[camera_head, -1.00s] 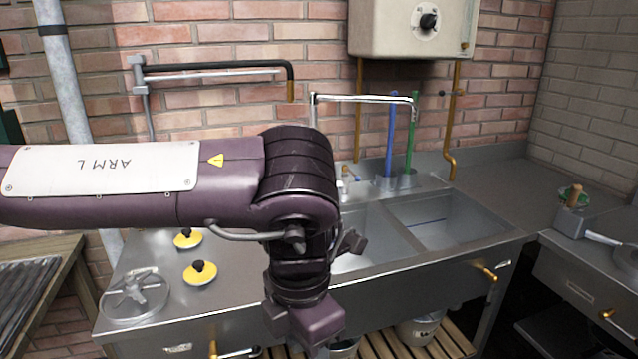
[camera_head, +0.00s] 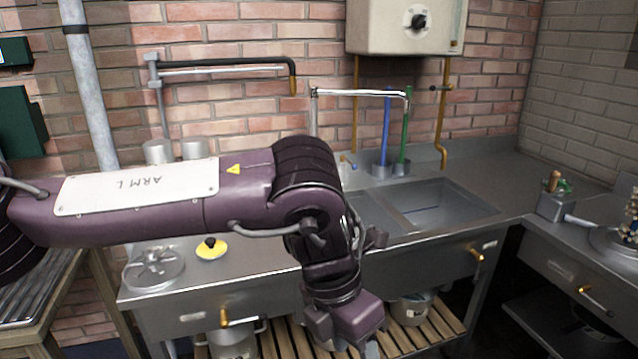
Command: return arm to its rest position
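My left arm (camera_head: 240,200), purple with a white "ARM L" plate, reaches in from the left across the front of the sink counter. Its wrist bends down, and my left gripper (camera_head: 346,336) hangs in front of the counter's front edge, above the slatted lower shelf. The gripper is cut off at the bottom edge of the picture, and its fingertips are not clear enough to tell open from shut. No held thing shows. My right gripper is not in view.
A steel counter (camera_head: 190,305) with sink basins (camera_head: 440,205) lies behind the arm. A yellow lid (camera_head: 212,252) and a round metal disc (camera_head: 153,270) lie on it at left. Buckets (camera_head: 410,310) stand below. A slatted rack (camera_head: 30,290) is at lower left.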

